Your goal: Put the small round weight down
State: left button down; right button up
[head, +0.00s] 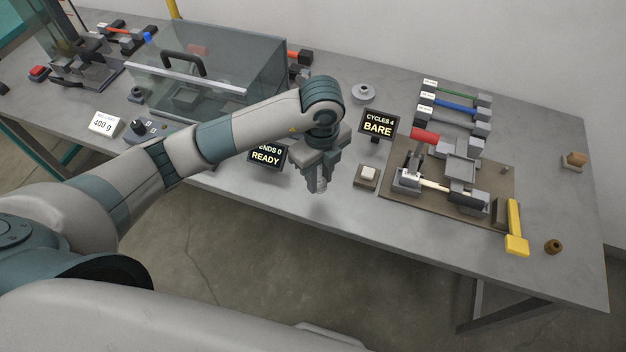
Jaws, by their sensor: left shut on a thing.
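My left gripper (318,186) points down over the grey table (290,215), near its front edge. It is shut on a small silvery piece (321,185), which I take to be the small round weight. The fingers hide most of it, and I cannot tell whether it touches the table. A grey round disc (363,94) with a raised middle lies farther back, apart from the gripper. My right gripper is not in view.
Right of the gripper are a button block (367,175), a sign reading BARE (378,125) and a brown fixture board (490,175). A READY sign (265,155) stands to the left. A clear-walled box (215,75) stands behind my arm. The table's right end is mostly free.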

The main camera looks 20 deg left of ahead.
pick_arm(q)
jog(key=shift+w+a+f, duration=0.3)
jog(key=shift+a+f, duration=0.2)
jog(key=shift+a, duration=0.35)
jog(key=shift+f, duration=0.1)
notch_tip(320, 180, down, 3)
jog(key=shift+r+p, duration=0.2)
jog(key=shift+p, duration=0.65)
jog(key=shift+f, duration=0.6)
jog(key=shift+f, duration=0.15)
jog(key=c, duration=1.4)
grip_release()
